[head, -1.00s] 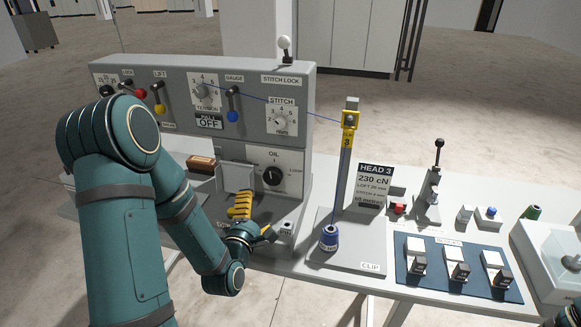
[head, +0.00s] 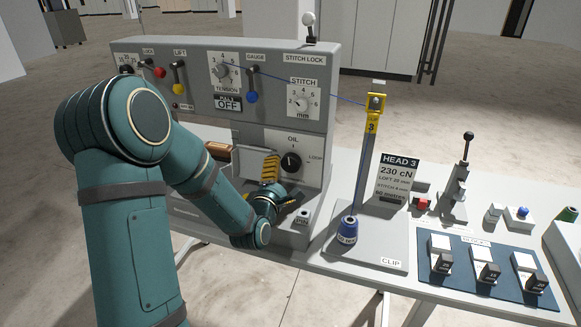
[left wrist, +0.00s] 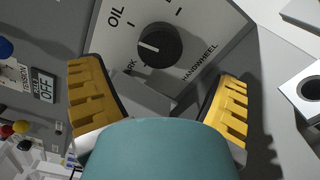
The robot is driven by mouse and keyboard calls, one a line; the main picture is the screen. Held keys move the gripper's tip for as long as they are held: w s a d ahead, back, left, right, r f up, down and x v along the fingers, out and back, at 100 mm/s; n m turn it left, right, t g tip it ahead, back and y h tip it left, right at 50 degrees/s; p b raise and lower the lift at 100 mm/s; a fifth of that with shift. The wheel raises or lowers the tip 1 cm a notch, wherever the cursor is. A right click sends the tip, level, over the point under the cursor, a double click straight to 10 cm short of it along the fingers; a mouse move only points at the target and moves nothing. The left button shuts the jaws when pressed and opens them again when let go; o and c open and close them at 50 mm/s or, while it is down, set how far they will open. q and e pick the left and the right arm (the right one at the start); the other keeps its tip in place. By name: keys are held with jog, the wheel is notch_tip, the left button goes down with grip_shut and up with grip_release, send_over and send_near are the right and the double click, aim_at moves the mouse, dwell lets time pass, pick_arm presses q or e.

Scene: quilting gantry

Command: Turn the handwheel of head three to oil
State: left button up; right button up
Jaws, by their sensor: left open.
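The handwheel is a black round knob (head: 290,162) on a white plate marked OIL, on the front of the grey machine head. It shows closer in the left wrist view (left wrist: 158,44), where its white mark points left, between the OIL label and lettering ending in "RK" that is partly hidden. My left gripper (head: 270,168) is just left of the knob in the head view. In the left wrist view its yellow-padded fingers (left wrist: 157,92) are wide apart, below the knob in the picture, and empty. The knob is clear of both fingers. My right gripper is out of view.
A yellow-topped post (head: 370,150) with a blue spool (head: 347,229) at its foot stands right of the machine head. The HEAD 3 card (head: 399,178) and a black-knobbed lever (head: 461,175) are farther right. A thread crosses above the plate to the post.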

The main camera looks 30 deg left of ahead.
aim_at(289, 166)
pick_arm(q)
jog(key=x, duration=0.6)
jog(key=shift+w+a, duration=0.15)
jog(key=shift+w, duration=0.15)
jog(key=c, duration=1.2)
